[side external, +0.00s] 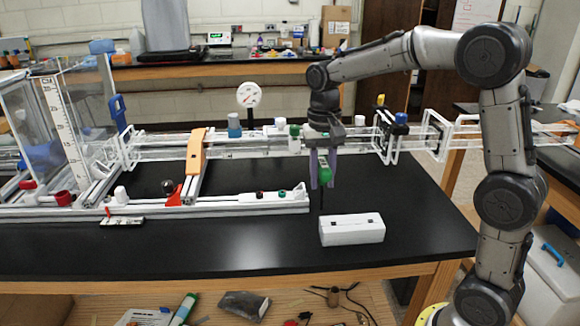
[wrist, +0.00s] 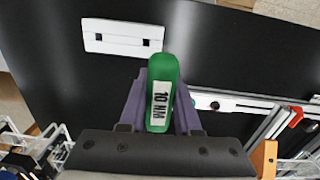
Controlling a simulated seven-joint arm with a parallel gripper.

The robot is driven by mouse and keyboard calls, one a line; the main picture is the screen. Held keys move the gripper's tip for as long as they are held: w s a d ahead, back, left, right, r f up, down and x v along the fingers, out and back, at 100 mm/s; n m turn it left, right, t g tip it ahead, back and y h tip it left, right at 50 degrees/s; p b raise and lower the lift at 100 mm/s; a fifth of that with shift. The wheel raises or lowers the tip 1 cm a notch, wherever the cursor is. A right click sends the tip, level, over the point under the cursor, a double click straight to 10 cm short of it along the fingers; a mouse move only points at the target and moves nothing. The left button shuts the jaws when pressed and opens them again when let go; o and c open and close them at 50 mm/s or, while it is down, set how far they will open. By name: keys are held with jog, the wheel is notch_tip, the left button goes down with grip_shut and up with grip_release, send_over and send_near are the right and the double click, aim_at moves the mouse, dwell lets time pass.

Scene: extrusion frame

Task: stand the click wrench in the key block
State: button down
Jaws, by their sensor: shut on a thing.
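The click wrench (side external: 325,174) has a green handle with a white "10 NM" label, which reads clearly in the wrist view (wrist: 163,72). My gripper (side external: 321,172) is shut on the handle, its purple fingers on both sides (wrist: 160,95). The wrench is upright in the side view, its thin dark shaft pointing down; the wrist view hides the shaft. The key block (side external: 351,231) is a white block with two dark square holes on top, lying on the black table. It also shows ahead of the wrench in the wrist view (wrist: 100,37). The wrench stands apart from the holes, behind the block's left end.
A white extrusion rail (side external: 240,205) with small knobs ends just left of the block. Behind my gripper runs a clear frame (side external: 230,148) with an orange bracket (side external: 195,152) and a round gauge (side external: 248,95). The black table right of the block (side external: 430,225) is bare.

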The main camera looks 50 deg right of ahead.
aim_at(351, 229)
jog(key=s, duration=0.1)
jog(key=s+r, duration=0.2)
jog(key=shift+s+d, duration=0.25)
jog(key=shift+d, duration=0.15)
jog(key=shift+f, duration=0.15)
jog(key=shift+f, duration=2.25)
jog(key=shift+f, duration=0.15)
jog(key=shift+f, duration=0.35)
jog(key=shift+f, duration=0.65)
jog(key=shift+f, duration=0.35)
